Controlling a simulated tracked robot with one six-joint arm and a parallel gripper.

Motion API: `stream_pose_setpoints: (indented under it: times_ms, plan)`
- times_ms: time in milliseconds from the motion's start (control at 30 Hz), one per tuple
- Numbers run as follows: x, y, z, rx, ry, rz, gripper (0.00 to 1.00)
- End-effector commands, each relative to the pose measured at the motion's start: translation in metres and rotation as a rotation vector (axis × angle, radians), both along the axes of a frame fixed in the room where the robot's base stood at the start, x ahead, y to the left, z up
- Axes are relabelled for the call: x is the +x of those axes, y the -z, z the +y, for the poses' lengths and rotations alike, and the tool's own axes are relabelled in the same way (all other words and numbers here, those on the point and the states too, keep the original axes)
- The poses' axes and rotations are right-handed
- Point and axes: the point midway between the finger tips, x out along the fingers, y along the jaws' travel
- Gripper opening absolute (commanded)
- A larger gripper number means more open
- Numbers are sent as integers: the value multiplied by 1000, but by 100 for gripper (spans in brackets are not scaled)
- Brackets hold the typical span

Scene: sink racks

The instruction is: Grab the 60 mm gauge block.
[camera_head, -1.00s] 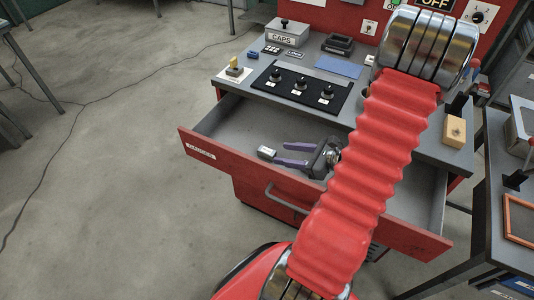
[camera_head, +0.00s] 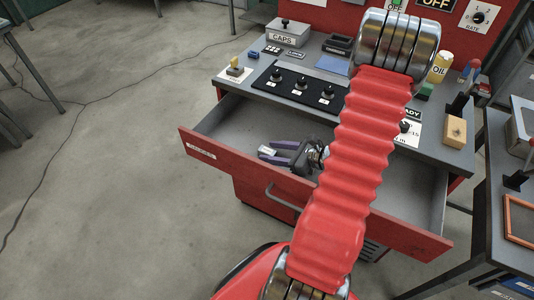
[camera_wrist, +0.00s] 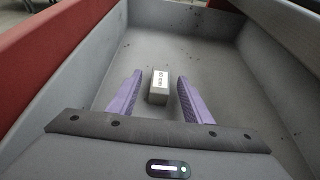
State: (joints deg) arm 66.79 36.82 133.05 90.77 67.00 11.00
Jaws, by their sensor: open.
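The gauge block (camera_wrist: 159,86) is a small grey block with a white label, lying on the floor of the open drawer. In the wrist view it sits between the purple fingers of my gripper (camera_wrist: 155,98), with a gap on each side. In the head view the block (camera_head: 268,150) shows at the left end of my gripper (camera_head: 279,152), which is inside the drawer. My gripper is open and holds nothing. The label text is too small to read surely.
The drawer's red front (camera_head: 310,192) and grey side walls surround my gripper. The drawer floor around the block is bare. On the bench above stand a CAPS box (camera_head: 288,34), a black knob panel (camera_head: 298,90) and a yellow OIL can (camera_head: 440,66).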

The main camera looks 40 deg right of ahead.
Motion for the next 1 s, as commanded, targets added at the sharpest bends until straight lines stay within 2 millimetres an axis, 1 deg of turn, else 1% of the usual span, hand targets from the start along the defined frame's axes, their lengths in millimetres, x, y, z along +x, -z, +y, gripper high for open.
stream_pose_setpoints:
  times_ms: [100,267,833,1000]
  plan:
    - [13,7,5,1,-3,1,45]
    - [24,11,7,-1,0,1,45]
    - [25,11,7,-1,2,0,45]
    - [25,11,7,-1,2,0,34]
